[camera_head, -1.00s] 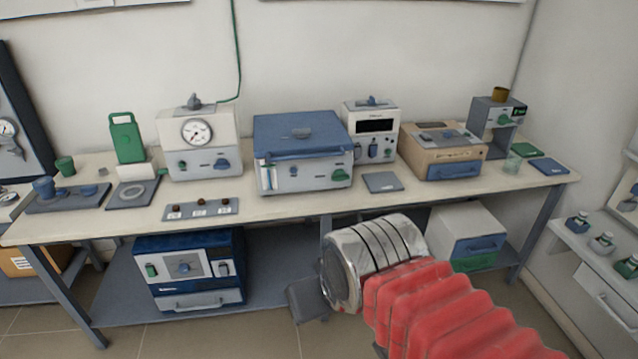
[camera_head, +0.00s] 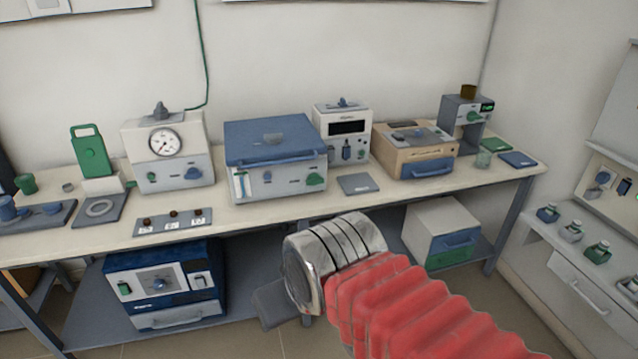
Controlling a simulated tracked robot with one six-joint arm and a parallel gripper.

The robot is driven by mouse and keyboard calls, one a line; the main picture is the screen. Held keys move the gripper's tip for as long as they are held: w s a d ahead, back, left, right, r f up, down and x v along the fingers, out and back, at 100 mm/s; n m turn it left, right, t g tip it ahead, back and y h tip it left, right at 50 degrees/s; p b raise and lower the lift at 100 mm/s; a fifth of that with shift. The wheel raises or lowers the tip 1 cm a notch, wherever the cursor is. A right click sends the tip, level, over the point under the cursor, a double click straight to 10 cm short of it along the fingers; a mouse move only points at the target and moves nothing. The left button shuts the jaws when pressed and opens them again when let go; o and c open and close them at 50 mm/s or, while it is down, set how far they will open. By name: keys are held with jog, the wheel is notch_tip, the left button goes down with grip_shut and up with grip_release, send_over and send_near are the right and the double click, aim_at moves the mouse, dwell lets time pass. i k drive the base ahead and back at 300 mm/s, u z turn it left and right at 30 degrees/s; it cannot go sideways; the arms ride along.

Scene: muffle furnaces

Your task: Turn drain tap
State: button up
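A grey-white box with a blue lid (camera_head: 272,140) stands mid-bench. Its front has a narrow upright gauge (camera_head: 242,184), a small blue knob (camera_head: 267,177) and a green tap-like knob (camera_head: 316,179) at the right. No part is labelled legibly as the drain tap, so I cannot tell for certain which it is. My arm, with a red ribbed sleeve and a shiny metal wrist, reaches in from the lower right. My gripper (camera_head: 274,304) shows only as a grey piece beyond the wrist, in front of the bench and below its top. Its fingers are mostly hidden, and nothing held is visible.
A gauge unit (camera_head: 166,152) stands left of the lidded box; a white display unit (camera_head: 342,130) and tan box (camera_head: 412,152) stand right. A flat grey pad (camera_head: 357,184) lies before them. A blue cabinet (camera_head: 165,285) and white box (camera_head: 440,234) sit on the lower shelf.

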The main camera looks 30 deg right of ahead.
aim_at(314, 178)
jog(key=i, duration=0.95)
jog(key=u, duration=0.05)
